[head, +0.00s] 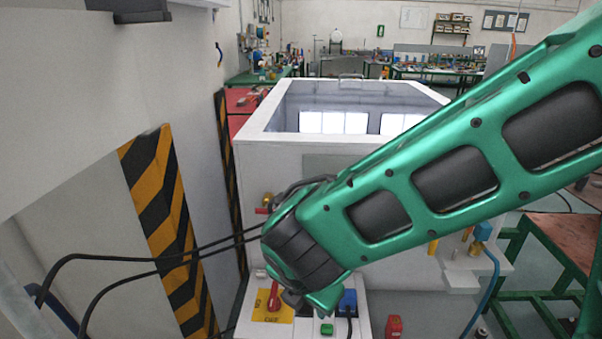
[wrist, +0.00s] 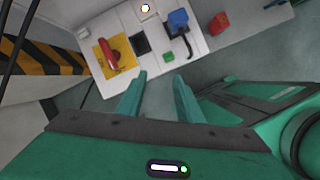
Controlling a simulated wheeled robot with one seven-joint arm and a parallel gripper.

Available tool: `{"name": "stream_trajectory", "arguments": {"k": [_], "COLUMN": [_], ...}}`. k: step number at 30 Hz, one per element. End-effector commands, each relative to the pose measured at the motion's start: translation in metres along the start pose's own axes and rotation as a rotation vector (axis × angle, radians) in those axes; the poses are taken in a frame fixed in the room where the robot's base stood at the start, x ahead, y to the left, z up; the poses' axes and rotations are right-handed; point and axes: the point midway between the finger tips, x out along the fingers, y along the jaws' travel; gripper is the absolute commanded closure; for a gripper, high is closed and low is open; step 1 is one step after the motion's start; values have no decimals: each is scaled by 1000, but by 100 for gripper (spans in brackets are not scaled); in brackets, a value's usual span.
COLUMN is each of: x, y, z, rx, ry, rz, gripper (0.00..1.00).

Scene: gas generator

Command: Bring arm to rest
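My green arm reaches across the right half of the head view, from the upper right down to the centre, and hides part of the white machine behind it. My gripper (wrist: 160,82) shows in the wrist view with its two green fingers apart and nothing between them. It hangs above grey floor, apart from the control panel (wrist: 165,53). In the head view the fingers are hidden behind the arm's end. The panel carries a red rotary handle (head: 273,297) on a yellow plate, a green button (head: 327,329) and a blue plug (head: 348,301) with a black cable.
The white open-topped machine (head: 262,165) stands behind my arm. A wall with a yellow-black striped edge (head: 160,215) is at the left, and black cables run from it toward the arm. A red block (head: 393,326) lies right of the panel. A green-framed table (head: 560,240) stands at the right.

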Motion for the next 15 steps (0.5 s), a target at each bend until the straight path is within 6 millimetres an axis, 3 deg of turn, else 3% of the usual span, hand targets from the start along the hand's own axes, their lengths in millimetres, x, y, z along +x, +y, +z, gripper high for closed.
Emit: {"name": "stream_trajectory", "arguments": {"k": [5, 9, 15], "x": [-1, -5, -17], "y": [-42, -96, -181], "z": [62, 114, 162], "rx": [367, 770, 1355], "ry": [-4, -13, -34], "rz": [-67, -141, -244], "gripper": [67, 67, 67]}}
